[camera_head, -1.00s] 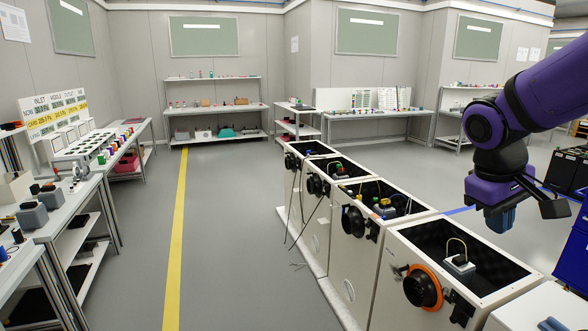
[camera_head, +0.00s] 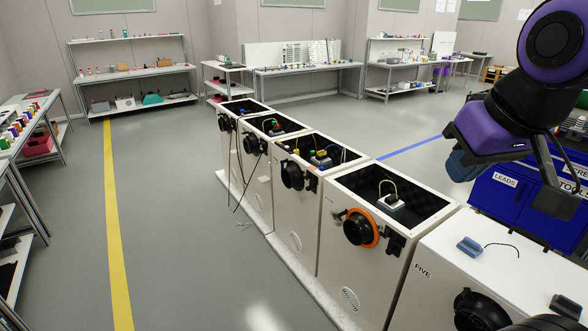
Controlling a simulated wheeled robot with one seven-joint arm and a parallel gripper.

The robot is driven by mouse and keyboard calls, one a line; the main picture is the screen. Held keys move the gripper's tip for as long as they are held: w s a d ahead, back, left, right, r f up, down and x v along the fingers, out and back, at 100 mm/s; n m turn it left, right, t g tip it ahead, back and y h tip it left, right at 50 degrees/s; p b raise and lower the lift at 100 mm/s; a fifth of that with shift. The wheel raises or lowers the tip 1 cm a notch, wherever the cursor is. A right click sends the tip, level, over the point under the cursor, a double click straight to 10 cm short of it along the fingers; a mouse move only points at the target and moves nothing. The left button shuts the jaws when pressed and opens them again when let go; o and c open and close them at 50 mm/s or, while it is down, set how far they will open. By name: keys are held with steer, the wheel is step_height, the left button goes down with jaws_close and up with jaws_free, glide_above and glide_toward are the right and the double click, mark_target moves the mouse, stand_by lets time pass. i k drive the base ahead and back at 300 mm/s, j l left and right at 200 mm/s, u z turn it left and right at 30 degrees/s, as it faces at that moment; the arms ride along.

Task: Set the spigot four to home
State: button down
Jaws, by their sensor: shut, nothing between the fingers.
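The cabinet beside the one marked FIVE, which I take as four, has an open top and a pale front. On that front is a round black fitting with an orange ring (camera_head: 361,229). A small lever-like part (camera_head: 338,214) sits to its left and a black block (camera_head: 395,242) to its right. I cannot tell which part is the spigot, or its setting. My gripper (camera_head: 462,167) hangs at upper right, above and behind the cabinet row. It is shut, empty and well apart from the cabinets.
The cabinet marked FIVE (camera_head: 423,271) has a closed top with a blue-grey block (camera_head: 469,246) and cable. More open-topped cabinets stretch away to the left. A blue chest (camera_head: 497,200) stands behind. Grey floor left of the row is clear, with a yellow line (camera_head: 116,230).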

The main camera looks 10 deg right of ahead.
mark_target(366, 230)
steer(key=i+j+z, duration=0.15)
steer(key=j+z, duration=0.65)
steer(key=j, duration=0.25)
steer(key=i, duration=0.05)
